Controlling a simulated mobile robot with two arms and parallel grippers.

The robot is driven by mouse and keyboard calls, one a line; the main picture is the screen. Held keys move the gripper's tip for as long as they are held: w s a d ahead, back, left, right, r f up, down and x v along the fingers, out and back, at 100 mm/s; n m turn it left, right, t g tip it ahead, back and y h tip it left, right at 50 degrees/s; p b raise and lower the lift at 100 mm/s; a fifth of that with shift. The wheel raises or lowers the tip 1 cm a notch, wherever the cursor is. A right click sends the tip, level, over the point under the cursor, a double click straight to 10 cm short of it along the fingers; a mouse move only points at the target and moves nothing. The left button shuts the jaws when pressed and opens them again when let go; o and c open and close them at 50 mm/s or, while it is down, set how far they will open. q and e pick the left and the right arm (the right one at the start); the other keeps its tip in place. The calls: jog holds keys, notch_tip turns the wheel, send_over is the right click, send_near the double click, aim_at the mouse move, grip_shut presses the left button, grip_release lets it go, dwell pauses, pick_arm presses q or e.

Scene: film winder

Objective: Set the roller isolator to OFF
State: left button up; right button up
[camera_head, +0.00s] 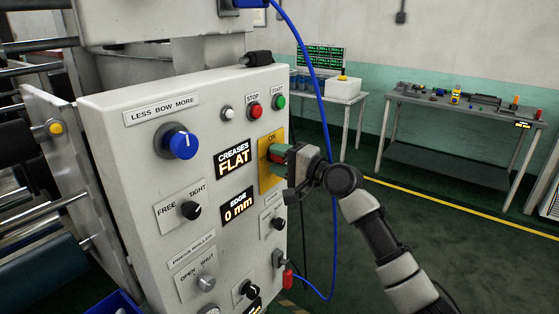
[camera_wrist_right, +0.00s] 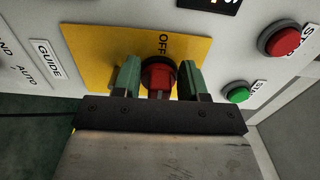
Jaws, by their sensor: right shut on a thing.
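The roller isolator is a red rotary switch (camera_wrist_right: 159,74) on a yellow plate (camera_wrist_right: 88,48) of the white control panel. In the wrist view OFF is printed beside the switch. My right gripper (camera_head: 278,157) reaches the plate from the right. Its green fingers, seen in the wrist view (camera_wrist_right: 159,82), stand either side of the red switch and are shut on it. My left gripper is out of view.
The panel (camera_head: 130,120) carries a blue knob (camera_head: 181,144), a red STOP button (camera_head: 255,111), a green START button (camera_head: 280,102) and several black knobs. A blue cable (camera_head: 321,110) hangs close to my right gripper. Open floor and two tables lie to the right.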

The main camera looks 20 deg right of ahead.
jog(key=shift+f, duration=0.15)
jog(key=o, duration=0.6)
jog(key=shift+c, duration=0.2)
jog(key=b+v, duration=0.2)
jog(key=v, duration=0.9)
jog(key=shift+b, duration=0.35)
